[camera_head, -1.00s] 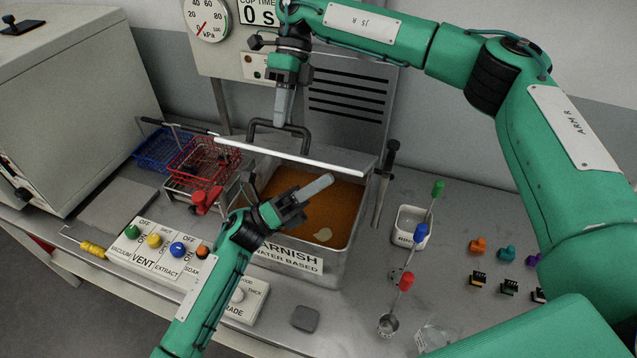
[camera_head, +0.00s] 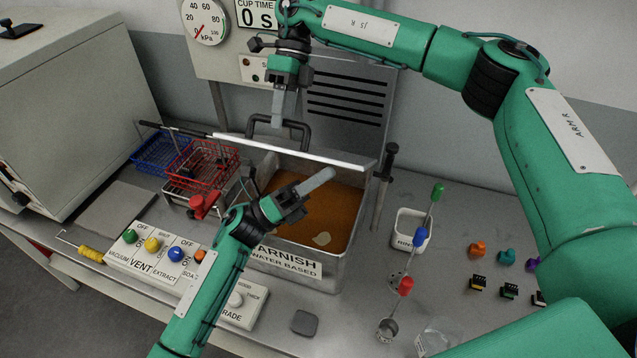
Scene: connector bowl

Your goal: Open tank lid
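The varnish tank (camera_head: 325,272) stands in the middle of the bench, with orange-brown liquid inside. Its lid (camera_head: 300,153) is tilted up along the tank's back side, its pale edge towards me, and the tank mouth is uncovered. The lid's dark handle (camera_head: 307,130) stands behind that edge. My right gripper (camera_head: 278,112) points down at the handle bar; I cannot tell whether it touches it. My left gripper (camera_head: 322,179) is over the tank opening, its fingers pointing up and right, below the lid edge. Both sets of fingers overlap from this angle, so their opening is hidden.
Red (camera_head: 205,160) and blue (camera_head: 160,152) wire baskets are left of the tank. A knob panel (camera_head: 150,255) lies at front left. A grey cabinet (camera_head: 75,100) is far left.

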